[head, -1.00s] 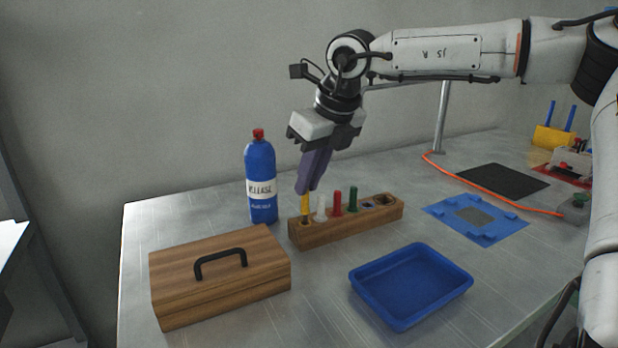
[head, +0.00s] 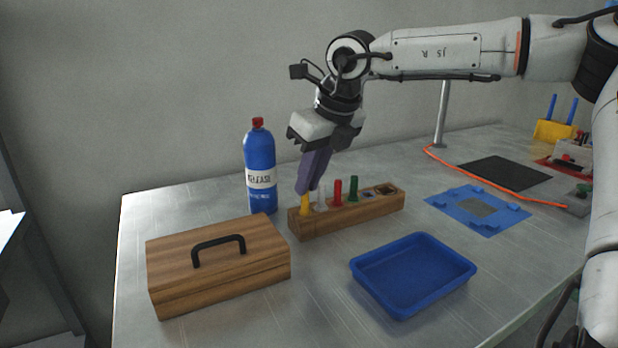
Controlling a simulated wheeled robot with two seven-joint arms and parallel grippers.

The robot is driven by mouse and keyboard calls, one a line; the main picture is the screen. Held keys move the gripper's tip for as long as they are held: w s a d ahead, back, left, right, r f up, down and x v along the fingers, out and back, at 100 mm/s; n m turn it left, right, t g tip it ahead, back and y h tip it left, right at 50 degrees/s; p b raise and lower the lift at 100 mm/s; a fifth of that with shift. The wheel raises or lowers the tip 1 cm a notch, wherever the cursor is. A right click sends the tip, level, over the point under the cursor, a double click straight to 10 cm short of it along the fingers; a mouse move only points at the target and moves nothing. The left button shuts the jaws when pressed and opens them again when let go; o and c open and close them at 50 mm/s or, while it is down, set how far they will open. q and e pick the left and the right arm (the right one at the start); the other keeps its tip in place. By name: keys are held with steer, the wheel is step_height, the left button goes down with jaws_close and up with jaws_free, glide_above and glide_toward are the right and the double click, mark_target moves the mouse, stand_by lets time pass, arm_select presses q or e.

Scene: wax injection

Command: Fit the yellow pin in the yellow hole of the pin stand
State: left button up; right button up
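The wooden pin stand (head: 345,215) stands on the metal table. The yellow pin (head: 305,206) is upright at the stand's left end, with its lower part at the leftmost hole. The hole's rim is hidden by the pin, so I cannot tell whether it is fully seated. My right gripper (head: 307,188) comes down from above, its purple-grey fingers around the top of the yellow pin and seemingly shut on it. White (head: 321,199), red (head: 338,193) and green (head: 353,189) pins stand in a row to the right. My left gripper is not in view.
A blue bottle (head: 260,170) with a red cap stands behind the stand's left end. A wooden box (head: 219,272) with a black handle is front left. A blue tray (head: 412,275) lies in front. A blue mat (head: 478,210) and black pad (head: 503,173) lie to the right.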

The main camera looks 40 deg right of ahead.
steer(key=o, duration=0.5)
